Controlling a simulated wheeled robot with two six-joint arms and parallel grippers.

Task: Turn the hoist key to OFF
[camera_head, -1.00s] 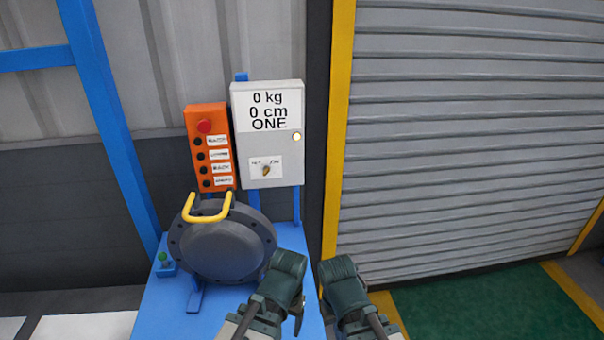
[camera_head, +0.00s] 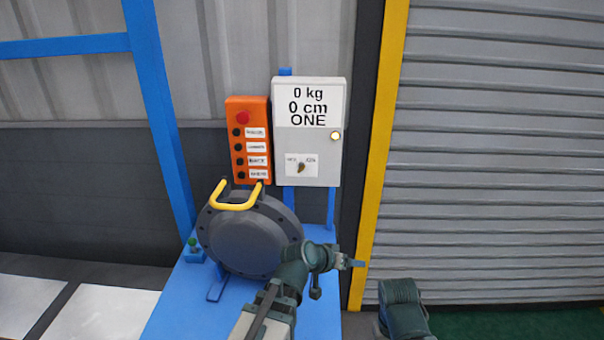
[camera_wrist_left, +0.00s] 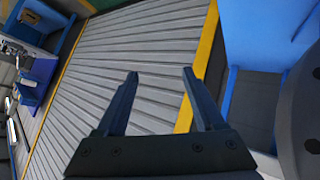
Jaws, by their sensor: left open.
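The hoist key (camera_head: 301,168) is a small brassy knob on a white label low on the grey control box (camera_head: 308,178). The label has small words left and right of the key, too blurred to read surely, and I cannot tell its exact angle. My left gripper (camera_head: 357,264) is below and right of the box, apart from it, pointing right. In the left wrist view its two dark fingers (camera_wrist_left: 160,75) are apart and empty, facing the shutter. The key is not seen there. My right arm shows at the bottom, but its gripper does not.
An orange button box (camera_head: 248,110) with a red button stands left of the control box. A round grey flanged shell (camera_head: 248,240) with a yellow handle (camera_head: 237,203) sits below, on a blue stand (camera_head: 175,310). A yellow post (camera_head: 384,160) and shutter (camera_head: 500,150) are right.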

